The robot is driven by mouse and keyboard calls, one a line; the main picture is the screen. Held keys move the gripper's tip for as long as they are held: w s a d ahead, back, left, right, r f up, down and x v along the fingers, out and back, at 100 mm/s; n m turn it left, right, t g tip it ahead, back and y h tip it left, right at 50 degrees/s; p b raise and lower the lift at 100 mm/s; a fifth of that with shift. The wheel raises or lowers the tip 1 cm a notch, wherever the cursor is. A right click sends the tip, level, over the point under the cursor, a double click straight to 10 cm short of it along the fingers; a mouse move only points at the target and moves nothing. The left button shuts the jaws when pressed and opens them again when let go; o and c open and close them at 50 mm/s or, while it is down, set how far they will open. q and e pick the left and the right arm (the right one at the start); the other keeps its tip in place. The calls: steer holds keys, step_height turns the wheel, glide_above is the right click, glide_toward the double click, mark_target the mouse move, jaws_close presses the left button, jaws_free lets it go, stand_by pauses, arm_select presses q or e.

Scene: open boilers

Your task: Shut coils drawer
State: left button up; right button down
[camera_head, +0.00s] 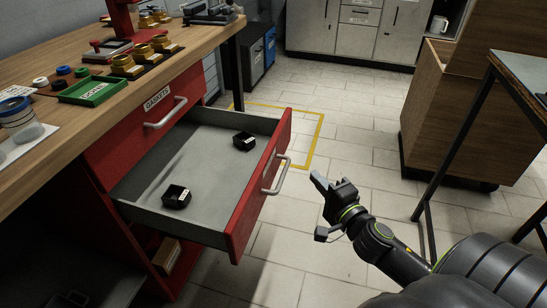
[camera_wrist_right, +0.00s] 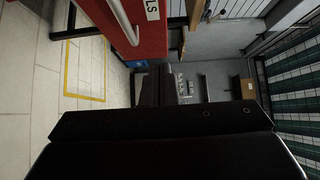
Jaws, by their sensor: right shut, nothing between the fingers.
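The coils drawer is pulled out under the workbench, with its red front (camera_head: 258,190) facing right and its pale handle (camera_head: 277,175) on the outer face. My left gripper is not in view.
Above it, a red drawer labelled GASKETS (camera_head: 158,97) is shut. The wooden bench top (camera_head: 50,155) carries a green tray (camera_head: 91,90) and brass parts. A wooden cabinet (camera_head: 450,120) and dark-legged table stand at right. Tiled floor (camera_head: 340,95) lies between.

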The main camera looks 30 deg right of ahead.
glide_toward(276, 147)
steer(key=w+d, duration=0.3)
steer(key=shift+w+a+r+p, duration=0.25)
steer(key=shift+w+a+p, duration=0.3)
steer(key=shift+w+a, duration=0.3)
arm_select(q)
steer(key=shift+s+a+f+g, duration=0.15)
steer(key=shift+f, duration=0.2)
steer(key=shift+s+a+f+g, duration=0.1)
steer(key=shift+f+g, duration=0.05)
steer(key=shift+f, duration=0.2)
arm_select(e)
steer(key=shift+w+a, duration=0.5)
steer(key=shift+a, duration=0.05)
